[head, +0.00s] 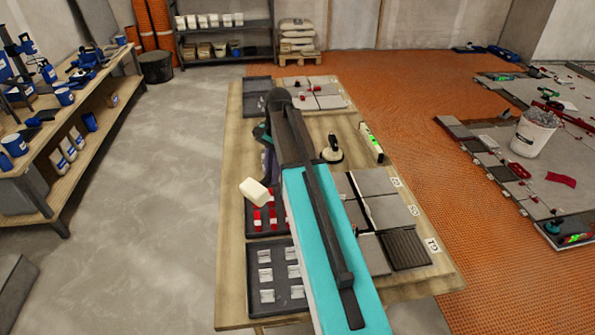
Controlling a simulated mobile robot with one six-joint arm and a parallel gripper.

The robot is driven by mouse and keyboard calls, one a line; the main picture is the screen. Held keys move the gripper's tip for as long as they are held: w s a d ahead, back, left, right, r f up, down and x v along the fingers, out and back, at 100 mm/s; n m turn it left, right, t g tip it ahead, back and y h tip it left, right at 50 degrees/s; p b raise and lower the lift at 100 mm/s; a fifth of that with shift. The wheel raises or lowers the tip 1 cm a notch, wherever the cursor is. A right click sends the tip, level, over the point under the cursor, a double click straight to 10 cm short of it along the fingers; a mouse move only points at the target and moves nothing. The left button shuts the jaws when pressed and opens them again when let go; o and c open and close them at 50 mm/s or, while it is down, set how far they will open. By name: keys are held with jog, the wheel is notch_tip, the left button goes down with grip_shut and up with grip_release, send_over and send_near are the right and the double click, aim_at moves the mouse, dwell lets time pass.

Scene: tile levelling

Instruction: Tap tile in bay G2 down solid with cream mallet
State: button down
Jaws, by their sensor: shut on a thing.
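The cream mallet (256,192) has a pale, blocky head, tilted above the tray of red wedges left of my arm. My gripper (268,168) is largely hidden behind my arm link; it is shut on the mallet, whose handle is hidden. The bays lie at the right of the bench, with small white labels. The grey tile in bay G2 (390,211) lies in the middle row, right of my arm and apart from the mallet. Its height against its neighbours cannot be told from here.
Bay G1 (405,250) shows a dark ribbed surface. Another grey tile (375,181) lies behind G2. A suction cup (332,150) and a green level (371,143) stand farther back. A tray of clear clips (281,307) is at the front left.

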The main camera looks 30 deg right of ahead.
aim_at(244, 190)
jog(key=a+n, duration=0.1)
jog(key=a, duration=0.2)
jog(key=s+a+n+b, duration=0.1)
jog(key=a+n, duration=0.1)
jog(key=a, duration=0.2)
jog(key=a+n+b, duration=0.1)
jog(key=a, duration=0.2)
jog(key=shift+s+a+r+n+g, duration=0.2)
jog(key=shift+a+r+n+g, duration=0.1)
jog(key=shift+g, duration=0.1)
